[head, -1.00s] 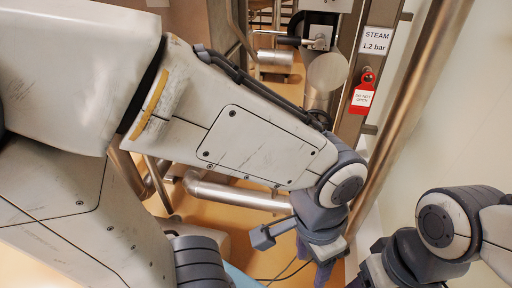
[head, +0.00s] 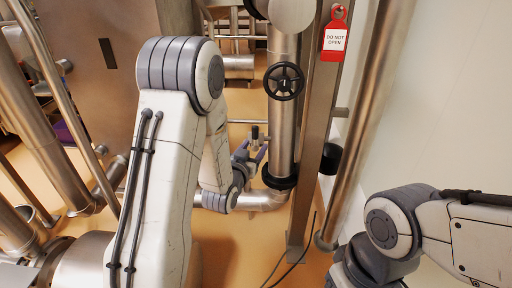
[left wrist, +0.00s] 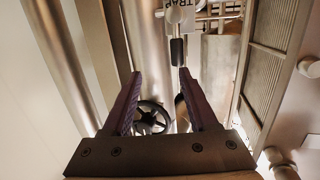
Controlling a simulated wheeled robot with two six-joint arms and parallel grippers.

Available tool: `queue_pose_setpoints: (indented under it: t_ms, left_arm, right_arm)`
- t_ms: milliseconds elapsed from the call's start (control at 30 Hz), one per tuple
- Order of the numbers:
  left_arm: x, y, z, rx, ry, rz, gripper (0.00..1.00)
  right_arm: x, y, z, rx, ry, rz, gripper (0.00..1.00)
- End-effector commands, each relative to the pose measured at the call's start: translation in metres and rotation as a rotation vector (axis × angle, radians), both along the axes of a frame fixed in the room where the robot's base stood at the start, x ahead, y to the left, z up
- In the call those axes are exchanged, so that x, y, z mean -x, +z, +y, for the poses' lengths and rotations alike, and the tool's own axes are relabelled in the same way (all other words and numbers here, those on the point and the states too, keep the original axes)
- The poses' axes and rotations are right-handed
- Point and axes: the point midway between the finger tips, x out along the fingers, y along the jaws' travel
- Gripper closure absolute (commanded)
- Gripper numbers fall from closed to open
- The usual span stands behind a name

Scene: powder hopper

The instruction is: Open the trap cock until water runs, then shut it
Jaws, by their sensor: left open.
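My left gripper (head: 252,150) is open and empty, low beside the vertical steel pipe in the head view. In the left wrist view its two purple fingers (left wrist: 160,74) stand apart. A black-gripped lever (left wrist: 177,50), seemingly the trap cock's handle, shows beyond the right fingertip, under an upside-down label reading TRAP (left wrist: 185,18). I see no contact between the lever and the fingers. In the head view a small dark-topped fitting (head: 254,132) stands by the fingertips; the cock's body is not clear. My right arm is at the lower right; its gripper is out of view.
A black handwheel (head: 284,81) sits on the vertical pipe (head: 284,135), and also shows between the fingers in the left wrist view (left wrist: 150,118). A red DO NOT OPEN tag (head: 334,40) hangs on the upright post. A black cable trails over the orange floor (head: 225,250).

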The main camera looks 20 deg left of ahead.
Motion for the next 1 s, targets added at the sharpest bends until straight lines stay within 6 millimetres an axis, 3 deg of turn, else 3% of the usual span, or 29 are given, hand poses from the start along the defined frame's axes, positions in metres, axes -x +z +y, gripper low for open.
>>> queue_pose_setpoints:
  t_ms: [33,267,700,1000]
  left_arm:
    - [0.0,-0.012,0.011,0.001,0.02,-0.035,0.41]
    - [-0.005,-0.009,0.028,0.002,0.046,-0.12,0.41]
    - [-0.08,-0.007,0.031,0.001,0.045,-0.121,0.41]
    - [-0.102,-0.008,0.032,0.002,0.045,-0.119,0.41]
  right_arm:
    - [0.0,-0.013,0.0,0.0,0.0,0.0,0.38]
    - [0.0,-0.017,0.0,-0.001,0.0,-0.001,0.38]
    - [0.0,-0.017,0.0,-0.001,0.0,-0.001,0.38]
    - [0.0,-0.018,0.0,-0.001,0.0,-0.001,0.38]
